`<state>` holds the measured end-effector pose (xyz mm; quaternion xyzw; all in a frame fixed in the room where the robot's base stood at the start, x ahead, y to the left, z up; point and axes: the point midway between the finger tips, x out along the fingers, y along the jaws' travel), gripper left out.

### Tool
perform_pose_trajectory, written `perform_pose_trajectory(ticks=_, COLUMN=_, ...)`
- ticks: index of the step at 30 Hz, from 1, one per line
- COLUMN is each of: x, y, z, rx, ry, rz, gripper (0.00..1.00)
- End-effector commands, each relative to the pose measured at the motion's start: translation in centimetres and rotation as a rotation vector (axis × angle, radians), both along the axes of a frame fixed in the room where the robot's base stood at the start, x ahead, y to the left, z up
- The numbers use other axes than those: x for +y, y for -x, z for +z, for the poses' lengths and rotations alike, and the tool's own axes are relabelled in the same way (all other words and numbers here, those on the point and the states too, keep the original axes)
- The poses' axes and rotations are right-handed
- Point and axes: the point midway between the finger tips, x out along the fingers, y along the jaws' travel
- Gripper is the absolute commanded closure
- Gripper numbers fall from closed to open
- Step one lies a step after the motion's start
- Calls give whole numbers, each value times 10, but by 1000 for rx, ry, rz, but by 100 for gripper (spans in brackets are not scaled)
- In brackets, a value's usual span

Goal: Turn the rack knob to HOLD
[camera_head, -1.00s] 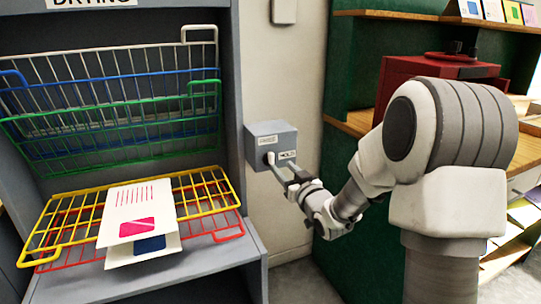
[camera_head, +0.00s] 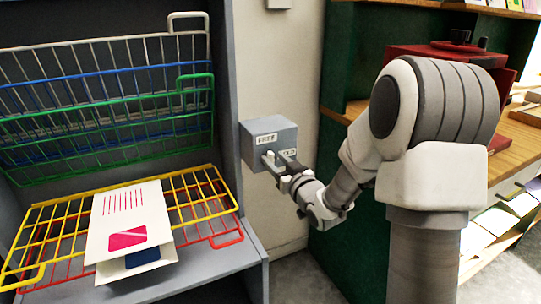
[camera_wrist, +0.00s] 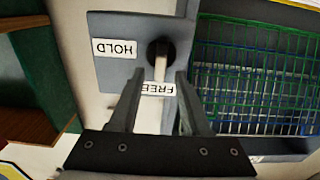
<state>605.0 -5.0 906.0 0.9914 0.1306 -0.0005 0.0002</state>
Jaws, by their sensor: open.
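The rack knob (camera_wrist: 158,48) is dark and round with a pale pointer, on the front of a grey box (camera_head: 283,131) on the wall. In the wrist view the pointer is directed at the FREE label (camera_wrist: 157,89); the HOLD label (camera_wrist: 115,48) is to the knob's left. My gripper (camera_wrist: 158,77) is open, its two fingertips on either side of the pointer with a gap at each side. I cannot tell how deep the fingers reach.
A drying rack stands left of the box, with wire shelves; a yellow shelf (camera_head: 194,201) is lowered and carries printed sheets (camera_head: 122,207). The green panel (camera_head: 338,80) and wooden shelves (camera_head: 520,140) are at the right, behind my arm.

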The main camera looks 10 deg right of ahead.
Motion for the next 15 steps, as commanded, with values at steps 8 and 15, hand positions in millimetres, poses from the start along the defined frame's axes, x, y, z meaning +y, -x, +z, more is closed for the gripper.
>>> perform_pose_trajectory(ticks=8, x=-2, y=2, z=0, rx=0, ry=0, rz=0, gripper=52)
perform_pose_trajectory(ticks=15, x=-2, y=2, z=0, rx=0, ry=0, rz=0, gripper=52)
